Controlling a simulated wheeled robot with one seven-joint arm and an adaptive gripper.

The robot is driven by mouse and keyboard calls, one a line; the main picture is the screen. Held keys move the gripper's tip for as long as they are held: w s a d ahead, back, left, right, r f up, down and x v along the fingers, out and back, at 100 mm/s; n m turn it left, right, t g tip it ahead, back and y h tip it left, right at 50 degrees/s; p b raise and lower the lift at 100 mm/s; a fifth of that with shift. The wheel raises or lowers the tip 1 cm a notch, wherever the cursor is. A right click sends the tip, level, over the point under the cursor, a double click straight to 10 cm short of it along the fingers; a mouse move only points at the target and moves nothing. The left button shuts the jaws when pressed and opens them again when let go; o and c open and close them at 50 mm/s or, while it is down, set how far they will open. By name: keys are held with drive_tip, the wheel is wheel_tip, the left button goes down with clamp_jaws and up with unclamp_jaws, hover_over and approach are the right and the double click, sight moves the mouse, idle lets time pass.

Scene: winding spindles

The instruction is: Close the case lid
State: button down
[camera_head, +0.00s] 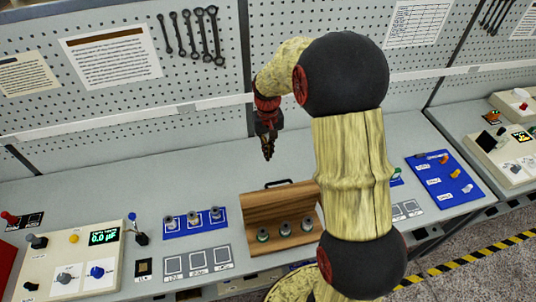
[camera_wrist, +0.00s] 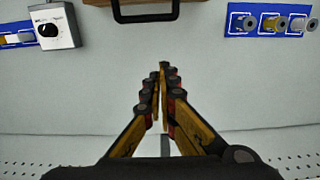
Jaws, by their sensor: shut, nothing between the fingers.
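The wooden case (camera_head: 262,249) sits on the grey bench, partly hidden on its right by my arm. Its brown lid (camera_head: 275,206) appears raised behind three metal spindles (camera_head: 285,229) standing in the front part; its exact tilt is hard to tell. A black handle (camera_head: 278,183) is at the lid's far edge. The handle (camera_wrist: 145,16) also shows at the top of the wrist view. My gripper (camera_head: 267,157) points down behind the case, apart from the handle. In the wrist view my gripper (camera_wrist: 160,72) has its fingertips together, empty, with bench beneath.
A blue mat (camera_head: 196,232) with three spindles lies left of the case, above a grey marked plate (camera_head: 197,262). A control box (camera_head: 75,265) stands at the far left. A blue board (camera_head: 447,179) lies right of my arm. A pegboard wall (camera_head: 190,75) rises behind.

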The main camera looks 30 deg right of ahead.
drive_tip(key=s+a+f, duration=0.1)
drive_tip(key=s+f, duration=0.3)
drive_tip(key=f, duration=0.3)
drive_tip(key=shift+p, duration=0.3)
drive_tip(key=shift+a, duration=0.1)
drive_tip(key=shift+s+a+r+t+b, duration=0.1)
drive_tip(key=shift+s+r+t+b, duration=0.2)
drive_tip(key=shift+b, duration=0.15)
